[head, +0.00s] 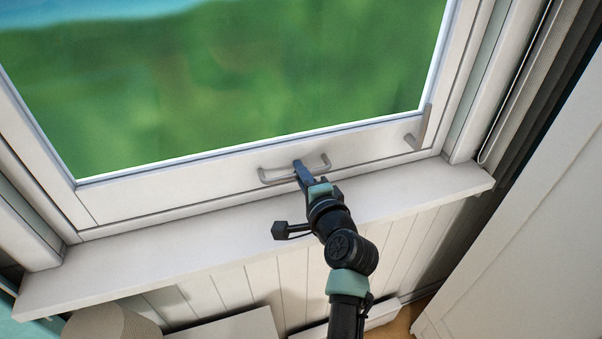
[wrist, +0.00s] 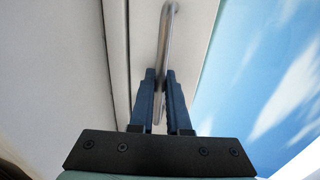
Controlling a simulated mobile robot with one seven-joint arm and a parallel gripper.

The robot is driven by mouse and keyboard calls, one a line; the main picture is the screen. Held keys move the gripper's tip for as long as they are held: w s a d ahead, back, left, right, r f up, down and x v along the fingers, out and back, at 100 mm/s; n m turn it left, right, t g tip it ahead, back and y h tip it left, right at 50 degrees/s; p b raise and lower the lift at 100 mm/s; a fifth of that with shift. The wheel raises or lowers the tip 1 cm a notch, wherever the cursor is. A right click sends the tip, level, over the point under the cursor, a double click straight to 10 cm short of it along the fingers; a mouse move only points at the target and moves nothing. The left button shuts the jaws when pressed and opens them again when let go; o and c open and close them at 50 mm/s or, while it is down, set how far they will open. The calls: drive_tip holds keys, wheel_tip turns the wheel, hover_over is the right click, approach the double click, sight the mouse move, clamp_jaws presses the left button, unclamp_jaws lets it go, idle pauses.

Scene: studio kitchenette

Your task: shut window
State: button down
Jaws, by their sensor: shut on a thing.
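The window (head: 150,191) has a white sash around a large pane with green and blue scenery behind it. A grey bar handle (head: 323,163) is fixed to the sash's bottom rail. My gripper (head: 299,166) reaches up to the middle of this handle and is shut on it. In the wrist view the two blue fingers (wrist: 160,78) stand either side of the metal handle (wrist: 166,40). The sash's lower edge looks close to the frame above the sill; I cannot tell whether a small gap is left there.
A grey lever (head: 420,130) sits at the sash's lower right corner. The white sill (head: 120,258) below is bare. A cord and dark curtain (head: 535,100) hang at the right, beside a white panel (head: 540,220). A round beige object (head: 110,325) stands at the lower left.

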drive_tip(key=shift+s+f, duration=0.1)
drive_tip(key=shift+f, duration=0.4)
drive_tip(key=c, duration=1.1)
unclamp_jaws()
drive_tip(key=shift+o, duration=1)
drive_tip(key=shift+r, duration=0.1)
drive_tip(key=shift+r, duration=0.1)
drive_tip(key=v, duration=1.2)
drive_tip(key=shift+s+d+b, duration=0.2)
drive_tip(key=shift+s+b, duration=0.15)
drive_tip(key=shift+b, duration=0.05)
drive_tip(key=shift+r, duration=0.15)
